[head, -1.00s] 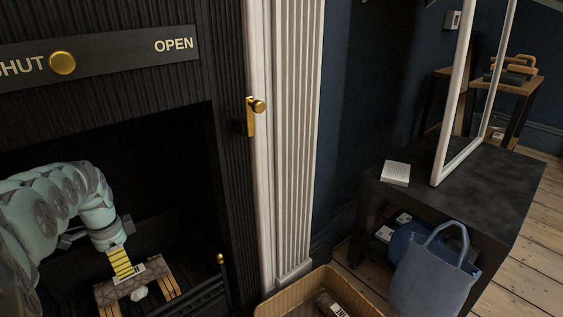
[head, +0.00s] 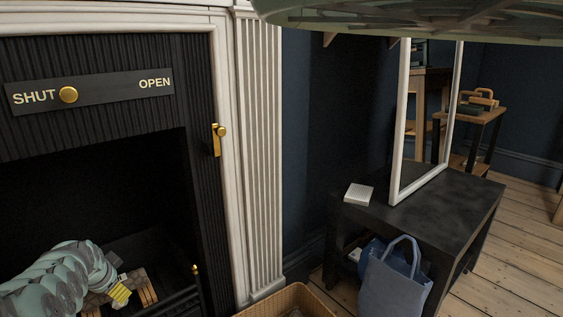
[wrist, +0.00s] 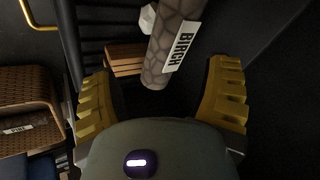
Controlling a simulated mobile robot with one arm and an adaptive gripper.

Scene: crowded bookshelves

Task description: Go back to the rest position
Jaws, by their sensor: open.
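My gripper (wrist: 163,100) is open in the wrist view, its two yellow ribbed fingers spread apart with nothing between them. A log labelled BIRCH (wrist: 172,45) lies just beyond the fingertips, apart from them as far as I can tell. In the head view my gripper (head: 121,292) is low in the dark fireplace opening (head: 90,200), at the lower left. The log there is partly hidden behind my arm and gripper.
A wicker basket (head: 285,300) stands in front of the fireplace's right side. A black table (head: 440,205) with a mirror (head: 402,120) and a white block (head: 358,194) is at right; a blue bag (head: 395,285) stands before it. A fender rail (head: 196,285) edges the hearth.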

